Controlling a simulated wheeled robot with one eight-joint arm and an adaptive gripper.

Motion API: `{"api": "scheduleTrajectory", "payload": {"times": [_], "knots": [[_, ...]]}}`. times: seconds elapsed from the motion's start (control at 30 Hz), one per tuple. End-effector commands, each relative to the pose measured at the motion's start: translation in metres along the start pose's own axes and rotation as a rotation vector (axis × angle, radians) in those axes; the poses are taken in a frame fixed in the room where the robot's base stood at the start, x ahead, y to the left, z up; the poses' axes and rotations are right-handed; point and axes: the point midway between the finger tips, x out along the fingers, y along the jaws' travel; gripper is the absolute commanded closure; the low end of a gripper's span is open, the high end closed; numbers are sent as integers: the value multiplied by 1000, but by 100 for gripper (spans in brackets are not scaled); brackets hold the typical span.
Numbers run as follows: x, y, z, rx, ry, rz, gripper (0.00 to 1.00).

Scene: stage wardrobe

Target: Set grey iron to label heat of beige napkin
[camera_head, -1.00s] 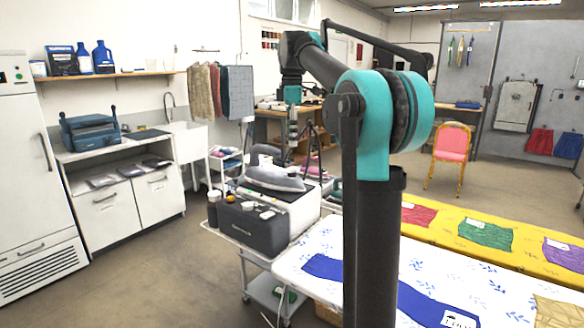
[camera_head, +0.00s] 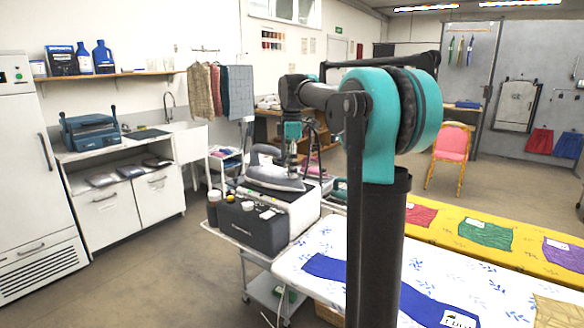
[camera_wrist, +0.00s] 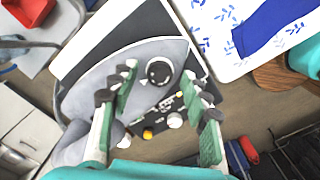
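The grey iron (camera_head: 272,178) rests on its white and dark grey steam station (camera_head: 262,222) in the head view. In the wrist view the iron's grey body (camera_wrist: 85,95) carries a round black-and-white dial (camera_wrist: 160,70). My gripper (camera_wrist: 165,84) is open and empty, with its green-padded fingers on either side of the dial, which it does not visibly grip. In the head view my gripper (camera_head: 292,165) points down just above the iron. A tan cloth (camera_head: 556,312), possibly the beige napkin, lies cut off at the lower right; no label shows on it.
Knobs (camera_wrist: 174,120) show on the station beside the dial. The ironing board (camera_head: 320,245) bears a blue cloth (camera_head: 420,305) with a label. A yellow board (camera_head: 425,228) holds red, green and purple cloths. Open floor (camera_head: 170,270) lies left of the cart.

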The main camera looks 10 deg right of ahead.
Motion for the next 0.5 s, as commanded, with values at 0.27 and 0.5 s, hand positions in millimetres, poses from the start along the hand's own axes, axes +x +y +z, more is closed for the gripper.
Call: {"api": "scheduleTrajectory", "payload": {"times": [0.27,0.5], "knots": [[0,0,0,0,0,0,88],[0,0,0,2,0,0,100]]}}
